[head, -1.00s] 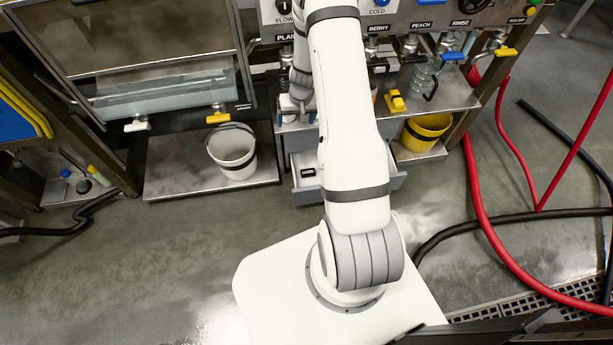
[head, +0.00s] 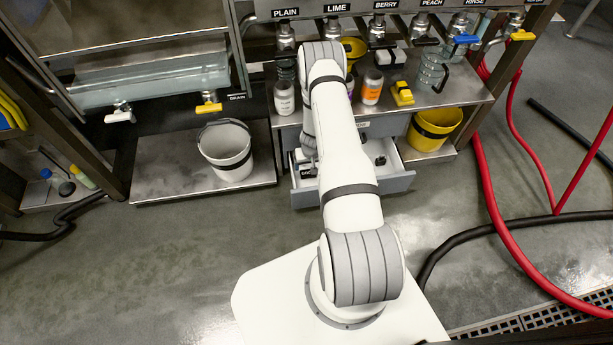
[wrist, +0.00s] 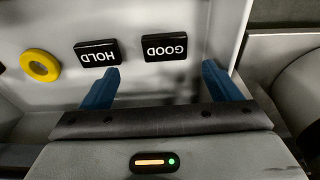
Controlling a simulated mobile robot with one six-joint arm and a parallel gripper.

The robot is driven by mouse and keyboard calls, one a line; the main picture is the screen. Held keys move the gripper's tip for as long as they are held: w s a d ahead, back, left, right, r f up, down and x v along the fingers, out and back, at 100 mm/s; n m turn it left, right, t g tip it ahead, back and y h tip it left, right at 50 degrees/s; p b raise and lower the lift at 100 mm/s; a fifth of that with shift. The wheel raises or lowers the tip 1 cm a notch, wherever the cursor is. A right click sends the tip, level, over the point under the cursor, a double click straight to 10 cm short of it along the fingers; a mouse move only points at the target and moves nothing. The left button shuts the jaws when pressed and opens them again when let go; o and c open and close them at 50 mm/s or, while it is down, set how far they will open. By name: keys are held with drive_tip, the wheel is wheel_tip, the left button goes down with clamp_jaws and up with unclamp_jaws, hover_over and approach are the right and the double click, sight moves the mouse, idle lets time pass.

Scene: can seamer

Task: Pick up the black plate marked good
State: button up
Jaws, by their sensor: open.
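The black plate marked GOOD (wrist: 165,47) lies in the open drawer (head: 390,188), its white lettering upside down in the wrist view. My gripper (wrist: 161,67) is open and empty, its two blue fingers apart. The GOOD plate shows between the fingertips, slightly ahead of them; the height gap cannot be told. A second black plate marked HOLD (wrist: 97,52) lies left of it, close to the left fingertip. In the head view my arm hides much of the drawer and my gripper is not clear.
A yellow ring (wrist: 40,65) lies in the drawer left of the plates. The drawer's pale wall rises close to the right finger. Above the drawer, a metal shelf holds bottles, including an orange-labelled one (head: 372,88). A white bucket (head: 228,152) and a yellow bucket (head: 433,128) stand either side.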

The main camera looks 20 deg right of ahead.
sight(308, 173)
drive_tip(key=f+b, duration=0.1)
drive_tip(key=f, duration=0.1)
drive_tip(key=f+b, duration=0.1)
drive_tip(key=f, duration=0.1)
drive_tip(key=w+f+b, duration=0.1)
drive_tip(key=f, duration=0.1)
drive_tip(key=shift+a+f, duration=0.2)
drive_tip(key=shift+a, duration=0.1)
drive_tip(key=shift+r, duration=0.1)
drive_tip(key=shift+c, duration=0.2)
drive_tip(key=c, duration=1)
drive_tip(key=shift+r, duration=0.15)
drive_tip(key=shift+r+p, duration=0.7)
drive_tip(key=shift+p, duration=0.55)
drive_tip(key=p, duration=0.2)
drive_tip(key=shift+s+p, duration=0.15)
drive_tip(key=shift+p, duration=0.15)
